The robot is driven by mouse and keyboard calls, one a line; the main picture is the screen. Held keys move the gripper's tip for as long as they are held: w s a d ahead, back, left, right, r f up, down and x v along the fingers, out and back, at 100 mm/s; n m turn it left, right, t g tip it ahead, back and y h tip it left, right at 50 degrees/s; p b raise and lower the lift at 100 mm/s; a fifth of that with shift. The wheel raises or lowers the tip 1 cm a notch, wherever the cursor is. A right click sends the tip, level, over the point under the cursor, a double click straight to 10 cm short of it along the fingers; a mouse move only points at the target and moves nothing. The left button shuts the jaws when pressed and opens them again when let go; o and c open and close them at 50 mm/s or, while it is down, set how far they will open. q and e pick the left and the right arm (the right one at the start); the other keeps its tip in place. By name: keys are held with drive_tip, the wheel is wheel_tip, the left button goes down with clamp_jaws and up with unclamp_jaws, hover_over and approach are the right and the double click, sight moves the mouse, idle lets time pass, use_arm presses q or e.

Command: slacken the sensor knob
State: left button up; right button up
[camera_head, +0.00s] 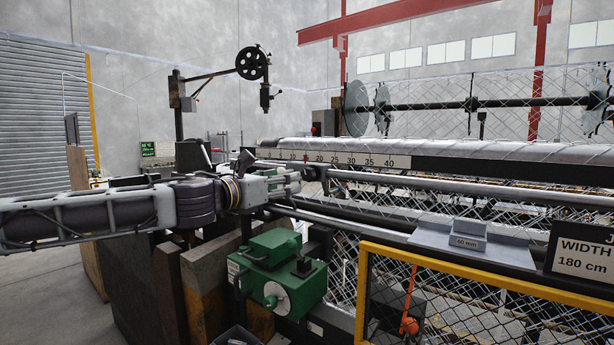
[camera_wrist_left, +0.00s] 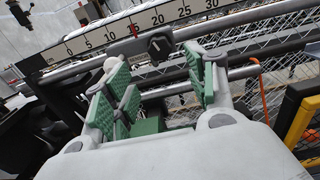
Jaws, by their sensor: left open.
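My left arm comes in from the left in the head view, and its left gripper (camera_head: 292,180) points right, along the rail of the machine. In the left wrist view the left gripper (camera_wrist_left: 165,80) has its green-padded fingers apart, with nothing between them. A dark knob (camera_wrist_left: 160,45), likely the sensor knob, sits on the rail just below the ruler, beyond the fingertips and apart from them. In the head view the knob (camera_head: 314,172) shows close to the right of the fingertips, partly hidden. My right gripper is not in view.
A ruler scale (camera_head: 350,160) runs along the machine behind the rail (camera_head: 440,186). A green gearbox (camera_head: 275,275) stands below the gripper. A yellow-framed mesh guard (camera_head: 480,278) and a width sign (camera_head: 583,255) are at the front right.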

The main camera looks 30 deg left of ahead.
sight(304, 176)
use_arm(q)
drive_tip(key=shift+w+d+p, duration=0.2)
drive_tip(key=shift+w+p, duration=0.8)
drive_tip(key=shift+w, duration=1.6)
drive_tip(key=shift+w+d+r+p, duration=0.1)
drive_tip(key=shift+w+r+p, duration=0.05)
drive_tip(key=shift+w+p, duration=0.65)
drive_tip(key=shift+p, duration=0.3)
drive_tip(key=shift+w+p, duration=0.3)
drive_tip(key=shift+p, duration=0.2)
drive_tip(key=shift+w+p, duration=0.3)
drive_tip(key=shift+p, duration=0.15)
drive_tip(key=shift+w+p, duration=0.7)
drive_tip(key=shift+p, duration=0.2)
drive_tip(key=shift+w+p, duration=0.35)
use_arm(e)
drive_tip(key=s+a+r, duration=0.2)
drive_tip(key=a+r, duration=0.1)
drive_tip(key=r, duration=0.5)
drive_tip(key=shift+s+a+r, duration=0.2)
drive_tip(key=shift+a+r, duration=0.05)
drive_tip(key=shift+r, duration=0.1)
